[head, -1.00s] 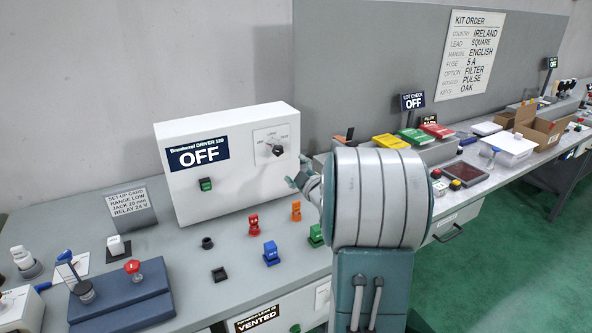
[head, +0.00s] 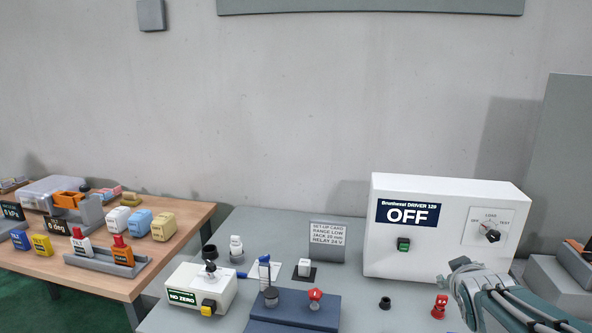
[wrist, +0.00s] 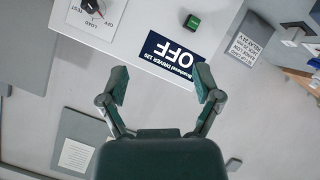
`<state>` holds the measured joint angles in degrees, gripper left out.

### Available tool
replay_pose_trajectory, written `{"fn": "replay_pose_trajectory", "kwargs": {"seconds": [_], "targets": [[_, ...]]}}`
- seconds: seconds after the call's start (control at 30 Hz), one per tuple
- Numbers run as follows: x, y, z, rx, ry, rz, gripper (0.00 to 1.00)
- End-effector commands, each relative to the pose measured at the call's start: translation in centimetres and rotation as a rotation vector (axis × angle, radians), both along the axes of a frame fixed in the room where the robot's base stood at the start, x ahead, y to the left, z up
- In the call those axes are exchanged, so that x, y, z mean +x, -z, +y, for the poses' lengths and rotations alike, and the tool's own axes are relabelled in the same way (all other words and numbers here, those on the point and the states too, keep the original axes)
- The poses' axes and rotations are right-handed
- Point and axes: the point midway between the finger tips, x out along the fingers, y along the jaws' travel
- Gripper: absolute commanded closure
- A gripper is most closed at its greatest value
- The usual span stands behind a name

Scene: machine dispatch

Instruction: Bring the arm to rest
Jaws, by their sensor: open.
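My gripper (wrist: 162,88) is open and empty in the wrist view, its two fingers spread apart. Between and beyond the fingers is the white Driver 129 box (wrist: 140,30), upside down in that view, with its OFF display (wrist: 172,60). In the head view my arm comes in at the lower right, and part of my gripper (head: 462,266) shows in front of the lower right of the white Driver 129 box (head: 390,250). The fingertips are not clear there. The box has a green switch (head: 403,244) and a dark dial (head: 491,235).
A grey bench (head: 225,315) holds a set-up card (head: 327,235), a blue block (head: 290,318), a NO ZERO box (head: 183,285) and a red piece (head: 440,306). A wooden table (head: 185,250) with several small coloured parts stands at left.

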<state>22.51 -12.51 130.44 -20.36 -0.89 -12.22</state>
Motion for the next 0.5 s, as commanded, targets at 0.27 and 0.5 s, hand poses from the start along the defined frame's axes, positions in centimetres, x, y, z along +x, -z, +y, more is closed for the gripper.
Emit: {"fn": "replay_pose_trajectory", "kwargs": {"seconds": [0.27, 0.5], "targets": [[-9.7, 1.6, 10.6, 0.298, 0.038, 0.231, 0.18], [-18.0, 4.0, 16.7, 0.48, 0.033, 0.443, 0.18]]}}
